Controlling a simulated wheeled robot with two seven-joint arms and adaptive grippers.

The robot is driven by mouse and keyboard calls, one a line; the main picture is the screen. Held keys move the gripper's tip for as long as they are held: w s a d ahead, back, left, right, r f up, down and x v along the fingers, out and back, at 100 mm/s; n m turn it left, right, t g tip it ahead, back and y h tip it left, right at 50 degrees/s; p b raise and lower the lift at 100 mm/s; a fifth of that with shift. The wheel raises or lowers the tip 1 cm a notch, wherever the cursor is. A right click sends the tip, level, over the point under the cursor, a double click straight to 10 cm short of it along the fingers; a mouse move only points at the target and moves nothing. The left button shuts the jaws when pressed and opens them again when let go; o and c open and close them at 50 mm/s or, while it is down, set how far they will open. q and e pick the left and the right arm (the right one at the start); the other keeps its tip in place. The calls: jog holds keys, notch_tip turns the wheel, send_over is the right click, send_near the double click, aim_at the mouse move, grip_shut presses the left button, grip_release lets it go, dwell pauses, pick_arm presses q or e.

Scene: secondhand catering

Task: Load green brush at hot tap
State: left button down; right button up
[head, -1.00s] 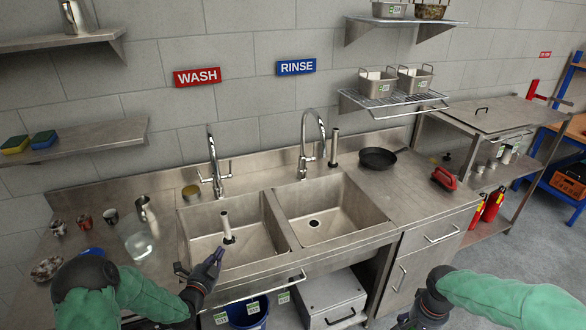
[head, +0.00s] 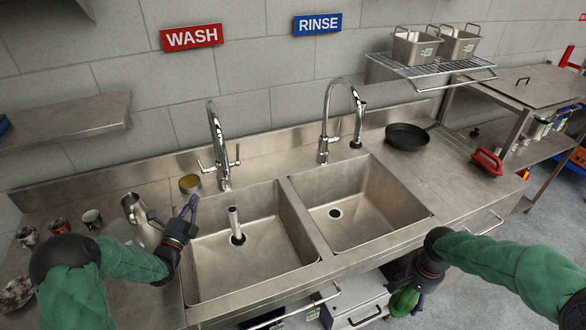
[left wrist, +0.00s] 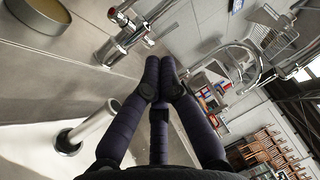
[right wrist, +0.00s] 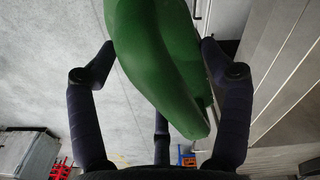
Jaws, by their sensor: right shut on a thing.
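The green brush (head: 404,301) shows below the sink front in the head view; the right wrist view shows its smooth green body (right wrist: 160,60) between my right fingers. My right gripper (head: 412,290) is shut on it, in front of the cabinets. My left gripper (head: 191,207) is empty, its fingertips close together (left wrist: 160,62), above the left edge of the wash basin. The chrome tap (head: 218,145) under the WASH sign stands behind it, apart from the fingers. A second tap (head: 328,120) stands under the RINSE sign. No hot marking is readable.
A pale upright pipe (head: 235,224) stands in the wash basin (head: 265,255); the rinse basin (head: 370,215) looks empty. A brass-coloured tin (head: 190,184), steel jug (head: 135,210) and cups stand left. A black pan (head: 407,137) and red-handled item (head: 487,162) lie right.

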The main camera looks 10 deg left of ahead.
jog(key=shift+f+b, duration=0.3)
jog(key=shift+f, duration=0.15)
pick_arm(q)
jog(key=a+x, duration=0.2)
jog(key=x, duration=1)
jog(key=shift+a+r, duration=0.25)
jog(key=shift+r, duration=0.05)
jog(key=shift+w, duration=0.1)
